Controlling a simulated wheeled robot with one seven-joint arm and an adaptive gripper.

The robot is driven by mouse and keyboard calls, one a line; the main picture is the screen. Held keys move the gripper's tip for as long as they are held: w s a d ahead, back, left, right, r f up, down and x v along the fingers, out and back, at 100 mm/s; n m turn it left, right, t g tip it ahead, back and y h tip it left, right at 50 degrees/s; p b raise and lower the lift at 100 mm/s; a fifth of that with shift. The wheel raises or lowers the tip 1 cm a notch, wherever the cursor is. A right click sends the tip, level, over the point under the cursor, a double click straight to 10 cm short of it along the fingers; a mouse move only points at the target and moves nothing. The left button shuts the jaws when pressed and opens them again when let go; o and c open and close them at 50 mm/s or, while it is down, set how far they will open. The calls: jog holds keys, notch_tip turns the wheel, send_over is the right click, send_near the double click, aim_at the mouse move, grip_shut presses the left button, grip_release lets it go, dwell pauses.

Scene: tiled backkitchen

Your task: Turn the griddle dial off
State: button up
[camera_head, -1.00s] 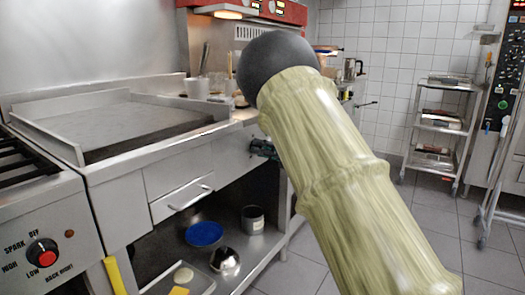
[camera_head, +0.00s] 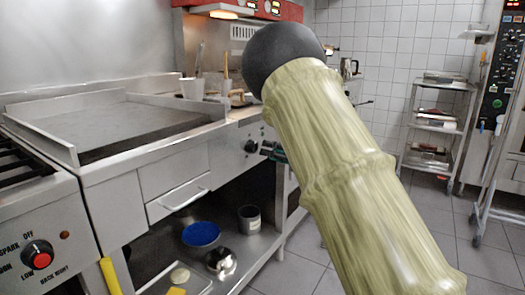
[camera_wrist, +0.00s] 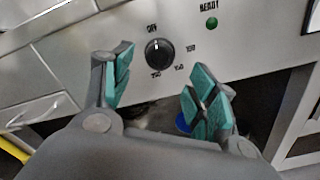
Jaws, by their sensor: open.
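The griddle dial (camera_wrist: 159,52) is a round black knob on the steel front panel, with "OFF" printed above it and numbers around its right and lower sides. I cannot tell exactly where its pointer stands. In the head view the dial (camera_head: 250,146) is a small dark knob just left of my gripper (camera_head: 270,151). In the wrist view my gripper (camera_wrist: 160,74) is open, with its teal-padded fingers apart to either side below the dial. The fingers look empty and a little short of the panel. I see no clear contact. The griddle (camera_head: 115,122) has a flat dark plate.
A green "READY" lamp (camera_wrist: 212,23) is right of the dial. A stove knob with a red centre (camera_head: 37,254) is at the left. A drawer handle (camera_head: 180,204) sticks out nearby. A blue bowl (camera_head: 201,234) and a pot (camera_head: 249,217) stand on the shelf below.

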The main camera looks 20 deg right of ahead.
jog(key=v, duration=0.6)
jog(key=shift+s+d, duration=0.1)
dwell(0.3)
